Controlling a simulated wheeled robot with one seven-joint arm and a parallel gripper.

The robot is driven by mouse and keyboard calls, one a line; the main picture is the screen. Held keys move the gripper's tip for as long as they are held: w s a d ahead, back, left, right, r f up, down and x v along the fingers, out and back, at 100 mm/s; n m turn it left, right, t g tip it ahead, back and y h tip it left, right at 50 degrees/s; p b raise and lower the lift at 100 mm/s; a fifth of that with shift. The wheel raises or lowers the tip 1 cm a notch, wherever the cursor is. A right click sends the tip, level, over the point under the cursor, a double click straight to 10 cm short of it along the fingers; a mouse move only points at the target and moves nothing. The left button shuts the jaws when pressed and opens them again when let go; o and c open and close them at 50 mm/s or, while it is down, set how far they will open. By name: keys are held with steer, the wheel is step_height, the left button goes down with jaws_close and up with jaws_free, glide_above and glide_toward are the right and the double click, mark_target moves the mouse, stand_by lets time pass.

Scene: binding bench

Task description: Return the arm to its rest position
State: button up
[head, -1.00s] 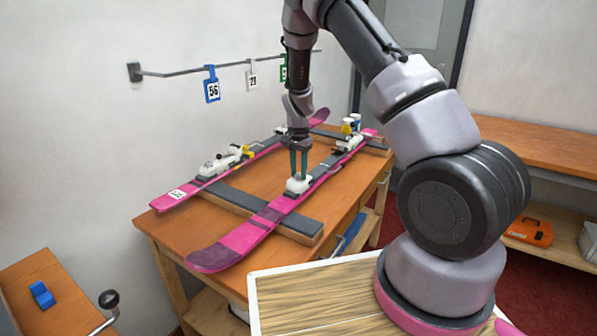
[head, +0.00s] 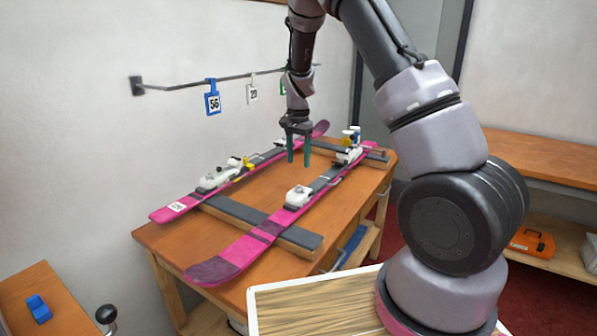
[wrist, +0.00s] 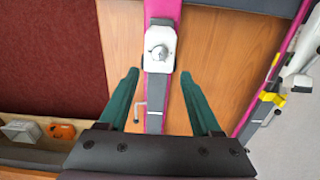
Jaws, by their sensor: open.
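My gripper (head: 299,150) is open and empty above the bench (head: 240,200), between the two pink skis. In the wrist view my gripper's teal fingers (wrist: 163,100) stand apart, with the near ski's white binding piece (wrist: 160,48) beyond and between them. The near pink ski (head: 235,252) lies along the bench with a white binding piece (head: 298,196) on it. The far pink ski (head: 178,207) carries white and yellow binding parts (head: 222,176) and a white number label.
A wall rail (head: 180,87) holds a blue tag (head: 212,99) marked 56 and other tags. Dark cross supports (head: 245,211) lie under the skis. Yellow and blue-white small containers (head: 352,133) stand at the bench's far end. A side table (head: 40,285) holds a blue block (head: 39,308).

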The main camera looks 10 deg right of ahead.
steer(key=shift+r, duration=0.65)
steer(key=shift+r, duration=0.1)
steer(key=s+d+r+n+t+y, duration=0.1)
steer(key=s+d+r+t, duration=0.1)
steer(key=s+r, duration=0.7)
steer(key=s+d+r+n+t+y, duration=0.15)
steer(key=s+r, duration=0.25)
steer(key=r, duration=0.8)
steer(key=s+d+r+n+t, duration=0.1)
steer(key=s+r+t, duration=0.1)
steer(key=s, duration=0.7)
steer(key=s+d+r+n+t, duration=0.1)
steer(key=s+r, duration=0.3)
steer(key=s, duration=0.5)
steer(key=shift+d+r+t, duration=0.15)
steer(key=shift+t, duration=0.2)
